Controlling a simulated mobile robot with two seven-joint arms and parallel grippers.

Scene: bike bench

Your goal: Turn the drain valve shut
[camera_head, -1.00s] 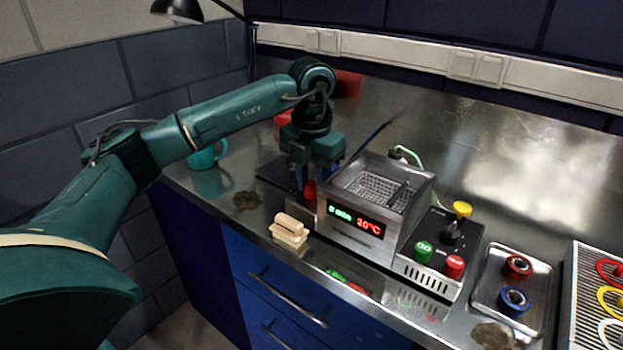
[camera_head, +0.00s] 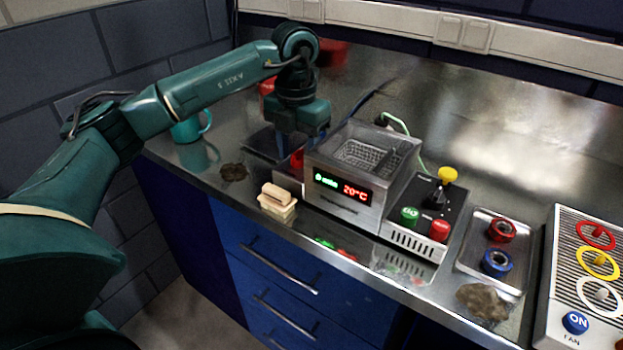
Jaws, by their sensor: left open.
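The ultrasonic-type tank (camera_head: 345,188) is a steel box with a wire basket and a lit display reading 20°C. A small red part (camera_head: 297,158), which looks like the drain valve handle, shows at the tank's left side. My left gripper (camera_head: 299,147) points down there, open, with its fingers close to the red part. The fingers hide part of it, so I cannot tell its angle or whether they touch it. My right gripper is out of view.
A teal mug (camera_head: 190,128) stands behind left. A control box (camera_head: 427,212) with green, red and yellow knobs and a tray (camera_head: 490,250) with two rings are right of the tank. The back right counter is clear.

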